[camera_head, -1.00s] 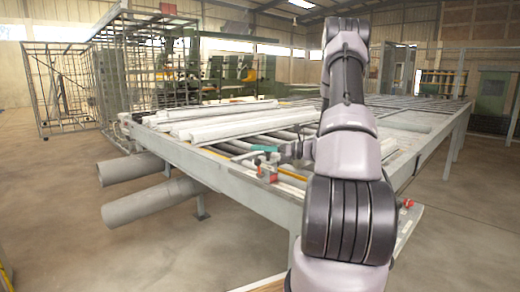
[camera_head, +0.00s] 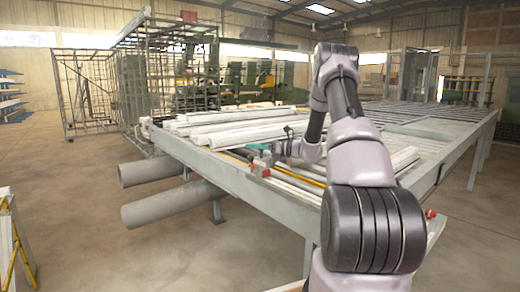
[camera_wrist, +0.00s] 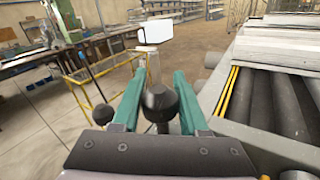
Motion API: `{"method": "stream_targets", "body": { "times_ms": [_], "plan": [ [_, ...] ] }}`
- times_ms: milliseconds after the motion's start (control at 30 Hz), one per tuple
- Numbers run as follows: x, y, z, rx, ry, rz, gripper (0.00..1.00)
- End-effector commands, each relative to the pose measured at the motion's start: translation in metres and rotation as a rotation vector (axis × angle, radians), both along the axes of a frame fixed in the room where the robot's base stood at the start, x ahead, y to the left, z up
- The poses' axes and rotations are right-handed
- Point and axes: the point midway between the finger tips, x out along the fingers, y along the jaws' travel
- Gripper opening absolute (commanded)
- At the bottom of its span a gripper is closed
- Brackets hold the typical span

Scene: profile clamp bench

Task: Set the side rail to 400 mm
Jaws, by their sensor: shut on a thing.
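My gripper (camera_wrist: 159,80) has teal fingers, which stand on either side of a black round knob (camera_wrist: 160,104) in the wrist view and are shut on it. A grey upright post (camera_wrist: 153,68) rises just beyond the knob, with a blank white plate (camera_wrist: 155,31) above it. In the head view my gripper (camera_head: 259,148) is small, at the long front edge of the roller table (camera_head: 240,178). A small clamp part with red (camera_head: 262,166) sits just below it on that edge. No scale or millimetre reading is legible.
A second black ball (camera_wrist: 103,114) shows left of my fingers. Yellow strips (camera_wrist: 228,92) run along the table beside dark rollers (camera_wrist: 258,98). Pale profiles (camera_head: 235,128) lie on the table. Two grey pipes (camera_head: 165,205) stick out below its edge. Open floor lies in front.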

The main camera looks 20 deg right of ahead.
Motion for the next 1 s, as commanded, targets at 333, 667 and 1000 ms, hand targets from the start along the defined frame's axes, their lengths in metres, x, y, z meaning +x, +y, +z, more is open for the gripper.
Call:
{"method": "stream_targets", "body": {
  "times_ms": [333, 667, 1000],
  "plan": [
    [0.003, 0.0, 0.003, 0.001, -0.008, -0.005, 0.72],
    [0.0, -0.002, 0.002, 0.0, -0.005, -0.003, 0.72],
    [-0.033, -0.049, 0.002, 0.001, -0.005, -0.007, 0.72]
  ]
}}
